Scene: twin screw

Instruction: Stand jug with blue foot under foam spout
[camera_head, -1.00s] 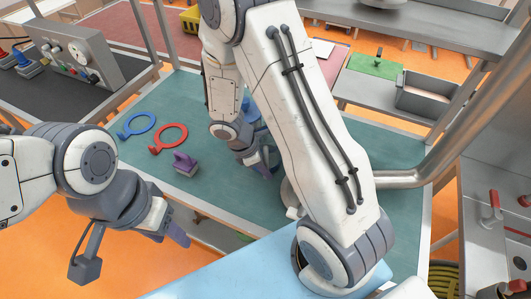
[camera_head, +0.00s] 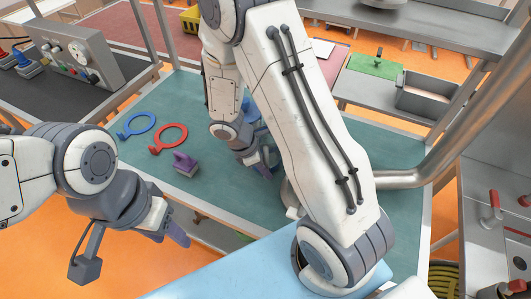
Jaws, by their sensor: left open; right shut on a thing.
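My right gripper (camera_head: 264,168) points down low over the green tabletop, partly behind my own large arm link. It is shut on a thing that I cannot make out. A bit of blue (camera_head: 253,112) shows between the arm links just behind the gripper; I cannot tell whether it is part of a jug. My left gripper (camera_head: 178,234) hangs at the lower left, in front of the table's near edge, open and apart from everything. No whole jug and no foam spout can be made out; my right arm covers the middle of the view.
A thick metal pipe (camera_head: 405,179) crosses at right. A grey control box (camera_head: 75,50) stands at far left.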

